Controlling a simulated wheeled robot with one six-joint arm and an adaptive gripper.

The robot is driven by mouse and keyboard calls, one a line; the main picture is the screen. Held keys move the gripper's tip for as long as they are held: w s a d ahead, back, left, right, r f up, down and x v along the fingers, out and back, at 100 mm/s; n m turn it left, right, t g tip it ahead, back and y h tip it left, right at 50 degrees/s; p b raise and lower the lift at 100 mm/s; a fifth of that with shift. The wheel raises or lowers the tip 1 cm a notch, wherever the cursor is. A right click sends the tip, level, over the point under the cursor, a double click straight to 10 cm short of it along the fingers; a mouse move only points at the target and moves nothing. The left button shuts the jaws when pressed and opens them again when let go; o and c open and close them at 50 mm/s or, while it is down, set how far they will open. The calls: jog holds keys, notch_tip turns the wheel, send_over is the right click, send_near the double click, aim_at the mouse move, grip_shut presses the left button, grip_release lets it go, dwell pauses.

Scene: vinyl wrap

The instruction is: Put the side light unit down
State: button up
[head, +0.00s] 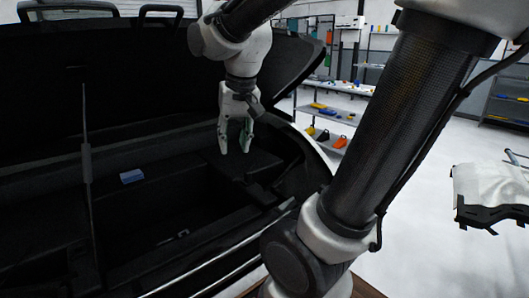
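My gripper (234,151) points down inside the open car trunk (190,190), over its right part. Its two fingers are apart with a dark gap between them, and I see nothing held there. A greenish patch shows on the right finger. A small blue block (131,176) sits on a dark ledge in the trunk, left of my gripper and apart from it. I cannot make out for sure which thing is the side light unit. Whether the fingertips touch the dark surface below is hard to tell.
A thin upright rod (86,150) stands at the trunk's left. A shelf (335,115) with coloured bins is behind the car. A white-covered stand (490,190) is at the right. Pale floor (430,250) lies open between. My arm crosses the right foreground.

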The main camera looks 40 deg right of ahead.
jog(key=s+d+n+t, duration=0.1)
jog(key=s+n, duration=0.3)
jog(key=s, duration=0.6)
jog(key=shift+d+f, duration=0.2)
jog(key=shift+f, duration=0.05)
